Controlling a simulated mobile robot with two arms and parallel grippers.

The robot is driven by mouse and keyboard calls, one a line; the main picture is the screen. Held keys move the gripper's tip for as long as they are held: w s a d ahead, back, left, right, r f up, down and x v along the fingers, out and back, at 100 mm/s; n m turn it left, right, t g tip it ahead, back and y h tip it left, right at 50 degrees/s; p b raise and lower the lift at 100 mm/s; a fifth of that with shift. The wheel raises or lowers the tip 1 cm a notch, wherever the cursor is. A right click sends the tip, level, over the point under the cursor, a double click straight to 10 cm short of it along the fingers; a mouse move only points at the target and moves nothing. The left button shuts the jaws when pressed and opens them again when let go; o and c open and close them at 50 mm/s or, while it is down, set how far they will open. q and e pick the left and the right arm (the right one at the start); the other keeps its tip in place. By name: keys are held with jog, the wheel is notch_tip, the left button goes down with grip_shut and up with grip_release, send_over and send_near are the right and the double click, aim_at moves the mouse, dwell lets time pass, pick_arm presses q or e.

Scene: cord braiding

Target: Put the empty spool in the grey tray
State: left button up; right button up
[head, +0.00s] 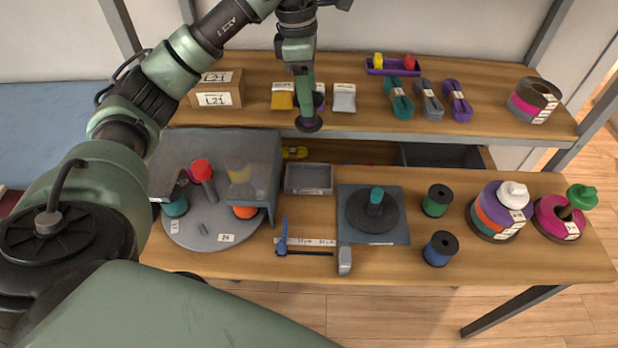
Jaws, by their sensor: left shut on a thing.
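My left gripper (304,98) hangs down in front of the raised shelf, shut on a dark empty spool (309,124). The spool's round lower flange shows below the fingers; its upper part is mostly hidden by the gripper. The grey tray (308,191) is a small open rectangular box on the table, below the held spool in the picture. It looks empty. The spool is apart from the tray. My right gripper is not in view.
Left of the tray is a grey round platform (205,236) under a grey cover. Right of it, a dark disc with a teal-topped post (376,197) stands on a blue-grey mat. Green (437,201) and blue (440,249) spools stand further right. The shelf (450,122) overhangs behind.

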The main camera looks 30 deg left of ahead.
aim_at(301, 120)
pick_arm(q)
notch_tip(301, 120, down, 20)
jog(key=shift+a+r+p, duration=0.1)
jog(key=shift+r+p, duration=0.05)
jog(key=shift+p, duration=0.9)
jog(key=shift+f, duration=0.3)
jog(key=o, duration=1.3)
jog(key=shift+o, duration=0.2)
jog(key=shift+r, duration=0.45)
jog(key=r+b, duration=0.1)
jog(key=r, duration=0.6)
jog(key=a+r+b, duration=0.1)
jog(key=r, duration=0.3)
jog(key=shift+s+a+r+b, duration=0.1)
jog(key=shift+s+r+b, duration=0.1)
jog(key=shift+s+b, duration=0.15)
